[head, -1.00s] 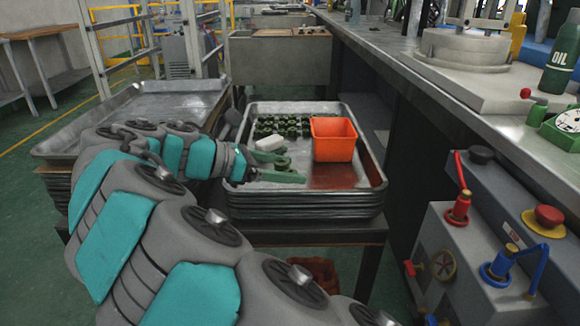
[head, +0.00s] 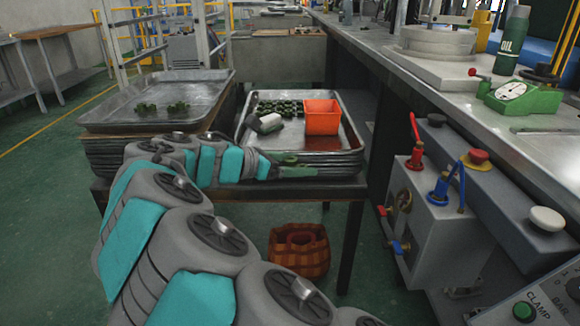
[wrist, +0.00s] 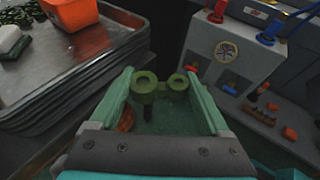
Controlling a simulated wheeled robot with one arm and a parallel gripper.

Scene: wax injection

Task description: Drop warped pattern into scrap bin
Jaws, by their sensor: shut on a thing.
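My gripper (head: 300,171) is just off the front edge of the right-hand tray stack in the head view. In the wrist view it is shut on a green pattern (wrist: 160,86) with two ring-shaped ends, held between the fingers over the floor. Whether it is warped I cannot tell. A brown-orange woven basket (head: 312,262) with a reddish thing inside stands on the floor below, under the table's front. In the wrist view, part of it shows beside the left finger (wrist: 125,121). An orange bin (head: 322,118) stands on the right-hand tray.
The right-hand tray (head: 345,152) also holds several green patterns (head: 278,107) and a white-topped block (head: 268,123). A left tray (head: 205,90) carries a few green pieces. A machine with valves (head: 430,190) stands to the right. Green floor is open in front of the table.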

